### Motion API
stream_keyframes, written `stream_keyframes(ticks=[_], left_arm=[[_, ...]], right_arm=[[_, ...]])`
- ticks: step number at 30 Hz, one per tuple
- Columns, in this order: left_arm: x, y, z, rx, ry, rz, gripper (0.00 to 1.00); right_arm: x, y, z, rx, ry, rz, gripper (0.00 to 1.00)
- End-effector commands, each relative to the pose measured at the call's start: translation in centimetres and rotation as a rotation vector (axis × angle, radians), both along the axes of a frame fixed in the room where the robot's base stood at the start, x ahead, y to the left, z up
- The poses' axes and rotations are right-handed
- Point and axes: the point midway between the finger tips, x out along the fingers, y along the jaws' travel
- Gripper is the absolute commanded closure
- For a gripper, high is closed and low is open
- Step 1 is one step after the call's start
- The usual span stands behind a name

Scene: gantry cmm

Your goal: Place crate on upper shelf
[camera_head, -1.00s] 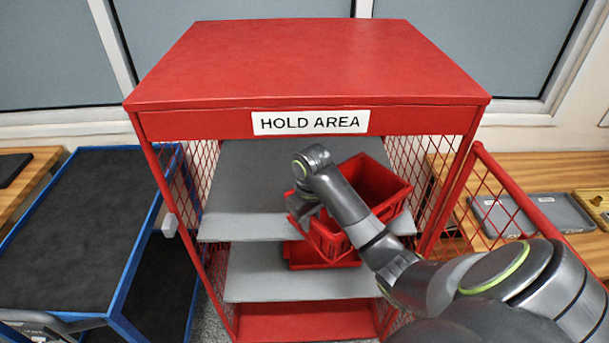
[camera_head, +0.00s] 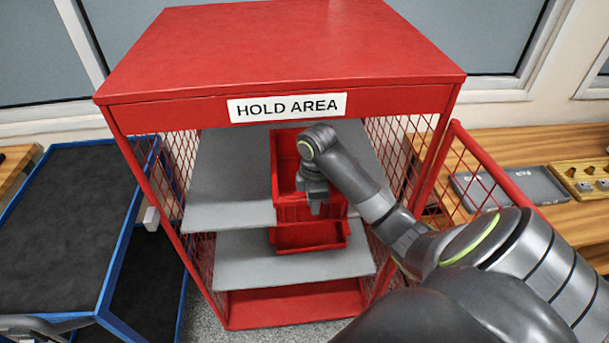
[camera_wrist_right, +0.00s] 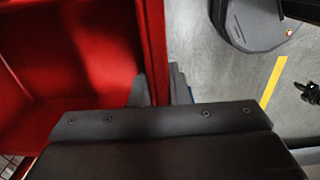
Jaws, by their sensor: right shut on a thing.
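A red crate (camera_head: 285,168) is at the upper grey shelf (camera_head: 228,205) of the red hold-area cabinet, its length running into the cabinet. My right gripper (camera_head: 317,207) is over the crate's front end. In the right wrist view, the gripper (camera_wrist_right: 162,88) is shut on one wall of the crate (camera_wrist_right: 155,45), with a finger on each side. The crate's interior looks empty there. I cannot tell whether the crate's base touches the shelf. My right arm hides part of the crate. My left gripper is not in view.
Another red crate (camera_head: 308,236) sits on the lower grey shelf (camera_head: 240,272), below the held one. Mesh sides (camera_head: 400,150) and the cabinet top (camera_head: 280,45) enclose the shelves. A blue-framed cart (camera_head: 65,235) stands left; a wooden bench (camera_head: 560,142) with trays is right.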

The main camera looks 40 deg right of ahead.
Motion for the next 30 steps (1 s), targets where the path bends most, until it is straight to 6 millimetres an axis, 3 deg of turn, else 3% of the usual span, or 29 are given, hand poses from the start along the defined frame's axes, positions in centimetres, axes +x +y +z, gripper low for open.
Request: stream_keyframes(ticks=[1,13,24,30], left_arm=[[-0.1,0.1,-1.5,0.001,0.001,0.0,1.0],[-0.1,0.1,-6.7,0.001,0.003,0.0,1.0],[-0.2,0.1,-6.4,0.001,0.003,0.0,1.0],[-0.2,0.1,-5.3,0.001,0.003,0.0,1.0]], right_arm=[[1.2,-0.7,-0.5,-0.005,-0.006,-0.001,1.0],[7.9,-4.7,-0.4,-0.001,-0.006,-0.003,1.0],[10.3,-6.3,0.1,-0.001,-0.004,-0.002,1.0],[10.3,-6.2,-2.1,-0.001,-0.001,-0.002,1.0]])
